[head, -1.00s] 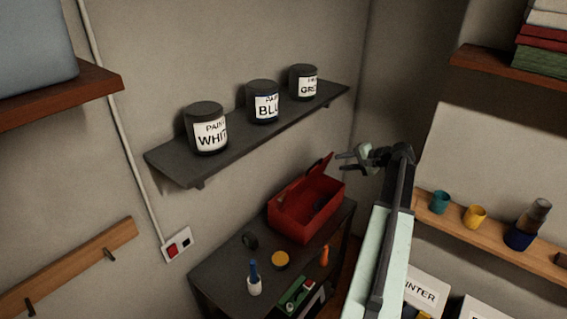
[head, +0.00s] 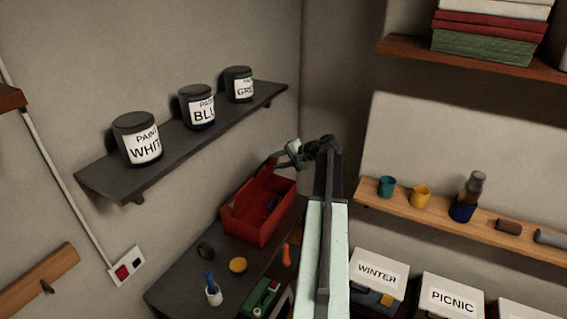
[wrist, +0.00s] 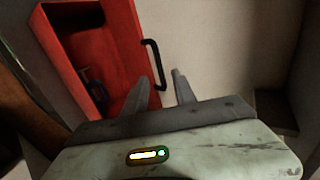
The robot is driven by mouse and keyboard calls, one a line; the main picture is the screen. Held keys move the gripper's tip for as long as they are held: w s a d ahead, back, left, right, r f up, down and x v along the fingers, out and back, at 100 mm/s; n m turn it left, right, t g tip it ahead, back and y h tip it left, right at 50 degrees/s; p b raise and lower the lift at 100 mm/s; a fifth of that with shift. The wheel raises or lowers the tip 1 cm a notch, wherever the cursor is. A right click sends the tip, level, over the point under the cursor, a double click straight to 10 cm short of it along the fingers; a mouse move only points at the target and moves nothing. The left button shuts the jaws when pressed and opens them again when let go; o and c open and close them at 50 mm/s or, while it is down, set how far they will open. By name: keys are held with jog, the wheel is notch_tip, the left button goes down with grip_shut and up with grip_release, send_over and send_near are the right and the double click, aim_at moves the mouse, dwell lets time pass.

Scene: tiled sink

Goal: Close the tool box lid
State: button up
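The red tool box (head: 240,222) stands on the dark table near the wall corner. Its lid (head: 263,178) is open and tilted up. In the wrist view, the red box (wrist: 50,100) fills the upper left, with a dark item inside. A black handle (wrist: 152,62) sticks out from the red panel. My gripper (head: 284,157) is by the lid's top edge in the head view. Whether a finger touches the lid I cannot tell.
A dark shelf (head: 180,152) with paint cans hangs above the table. A wooden shelf (head: 400,213) with cups is at the right.

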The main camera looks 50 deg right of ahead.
aim_at(262, 165)
jog(key=b+x, duration=0.3)
jog(key=x, duration=0.4)
jog(key=shift+w+a+f+b, duration=0.2)
jog(key=shift+w+f+b, duration=0.1)
jog(key=shift+b, duration=0.1)
jog(key=c, duration=0.6)
jog(key=shift+a, duration=0.1)
jog(key=shift+c, duration=0.2)
